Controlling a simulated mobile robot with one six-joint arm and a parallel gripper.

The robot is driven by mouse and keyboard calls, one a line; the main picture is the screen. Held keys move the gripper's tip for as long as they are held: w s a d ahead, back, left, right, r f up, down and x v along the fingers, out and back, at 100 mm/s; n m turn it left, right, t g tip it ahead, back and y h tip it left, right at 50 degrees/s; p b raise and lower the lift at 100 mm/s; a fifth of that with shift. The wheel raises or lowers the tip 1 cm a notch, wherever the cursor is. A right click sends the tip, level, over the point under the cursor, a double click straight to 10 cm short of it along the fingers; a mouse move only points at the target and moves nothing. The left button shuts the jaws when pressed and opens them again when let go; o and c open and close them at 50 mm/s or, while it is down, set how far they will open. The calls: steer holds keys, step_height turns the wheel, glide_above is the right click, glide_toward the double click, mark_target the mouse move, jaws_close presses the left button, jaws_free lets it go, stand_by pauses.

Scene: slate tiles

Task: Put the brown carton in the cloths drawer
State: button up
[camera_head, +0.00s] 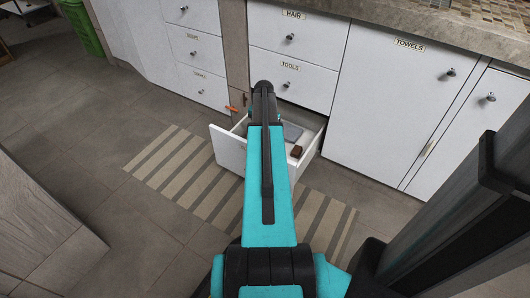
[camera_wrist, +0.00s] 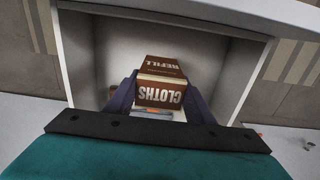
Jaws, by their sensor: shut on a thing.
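The brown carton (camera_wrist: 160,70) shows in the wrist view, with white lettering "CLOTHS" and "REFILL" and a pale band. My gripper (camera_wrist: 161,92) is shut on it, one dark finger on each side. The carton is over the open white drawer (camera_wrist: 225,75); whether it touches the drawer floor I cannot tell. In the head view the open drawer (camera_head: 229,150) is below the tools drawer, and its label does not show. My arm hides the gripper and the held carton there.
A small brown item (camera_head: 297,151) and a grey item (camera_head: 292,131) lie in the drawer's right part. A striped rug (camera_head: 170,165) lies on the floor around it. The towels door (camera_head: 385,90) and tools drawer (camera_head: 290,83) are shut. A green bin (camera_head: 82,27) stands upper left.

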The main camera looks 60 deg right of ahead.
steer(key=shift+f+b, duration=0.3)
steer(key=shift+f, duration=1)
steer(key=shift+f+b, duration=1)
steer(key=shift+f, duration=1.5)
steer(key=shift+f, duration=0.15)
steer(key=o, duration=1.1)
steer(key=shift+o, duration=0.2)
step_height(320, 180, up, 12)
steer(key=p, duration=0.4)
steer(key=shift+p, duration=0.35)
steer(key=shift+r, duration=0.25)
